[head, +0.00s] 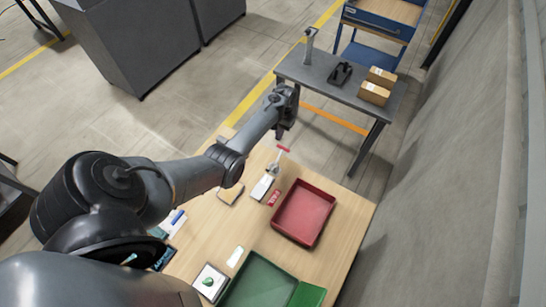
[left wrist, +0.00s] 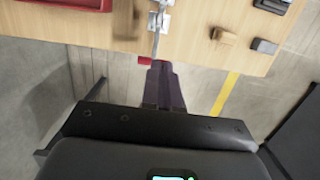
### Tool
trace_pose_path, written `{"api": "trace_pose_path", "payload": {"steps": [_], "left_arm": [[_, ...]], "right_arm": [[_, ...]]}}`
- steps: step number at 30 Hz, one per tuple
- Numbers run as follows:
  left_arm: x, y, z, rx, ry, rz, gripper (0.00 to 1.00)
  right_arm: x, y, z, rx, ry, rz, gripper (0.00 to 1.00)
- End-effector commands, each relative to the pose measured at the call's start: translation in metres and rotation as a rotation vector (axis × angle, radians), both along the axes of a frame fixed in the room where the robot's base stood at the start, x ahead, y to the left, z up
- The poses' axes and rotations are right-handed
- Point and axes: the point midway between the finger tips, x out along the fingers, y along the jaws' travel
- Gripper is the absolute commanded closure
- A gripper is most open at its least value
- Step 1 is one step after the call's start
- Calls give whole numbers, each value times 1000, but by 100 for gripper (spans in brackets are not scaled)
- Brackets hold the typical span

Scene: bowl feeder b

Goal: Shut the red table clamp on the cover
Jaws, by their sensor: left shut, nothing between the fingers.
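The table clamp (head: 272,168) stands near the far edge of the wooden table, with pale metal parts and a red handle grip (head: 283,149). Its metal arm (left wrist: 157,42) reaches toward the table edge in the left wrist view, and the red grip (left wrist: 145,60) shows beside my fingers. A grey-white block (head: 262,188), possibly the cover, lies by the clamp's base. My left gripper (head: 280,133) is shut and empty, just beyond the handle; its dark fingers (left wrist: 163,72) point at the clamp. Contact with the handle cannot be told. My right gripper is not in view.
A red tray (head: 304,213) and a green tray (head: 262,283) lie on the table (head: 345,215). A red tag (head: 274,198) lies near the clamp. A grey bench (head: 330,87) with boxes (head: 375,93) stands beyond, across open floor.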

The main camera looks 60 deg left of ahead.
Motion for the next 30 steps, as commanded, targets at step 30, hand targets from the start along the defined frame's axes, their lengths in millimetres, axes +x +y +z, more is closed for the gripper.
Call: {"api": "trace_pose_path", "payload": {"steps": [30], "left_arm": [[-36, -20, -112, 0, 1, -1, 100]], "right_arm": [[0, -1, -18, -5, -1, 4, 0]]}}
